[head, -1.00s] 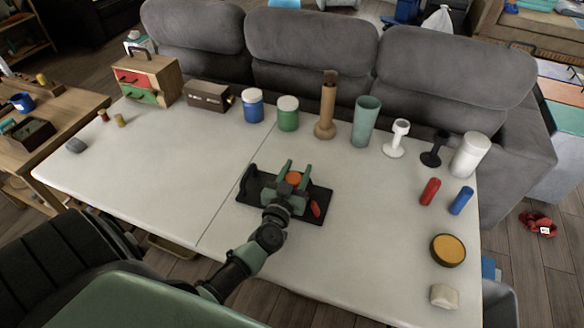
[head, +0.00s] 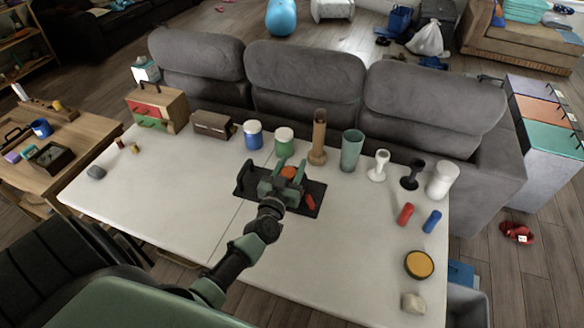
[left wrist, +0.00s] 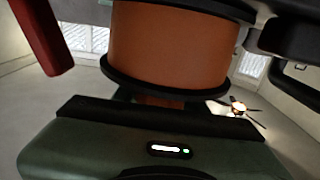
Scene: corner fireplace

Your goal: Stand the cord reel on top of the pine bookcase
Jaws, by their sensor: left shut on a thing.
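My left gripper (head: 290,169) is shut on the cord reel, with its fingers on either side of the orange drum. The reel has a black frame (head: 314,190) and a red part at its right end. It appears above the white table, with the frame spread to both sides of my gripper. In the left wrist view, the orange drum (left wrist: 168,48) with its black rims fills the upper middle, close to the gripper's green body. A wooden shelf unit (head: 18,48) is cut off at the far upper left; I cannot tell if it is the pine bookcase. My right gripper is not in view.
The white table (head: 150,195) carries jars, a tall wooden cylinder (head: 318,138), a drawer box (head: 158,110) and small items at the right. A grey sofa (head: 305,85) stands behind. A low wooden table (head: 70,145) is at left.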

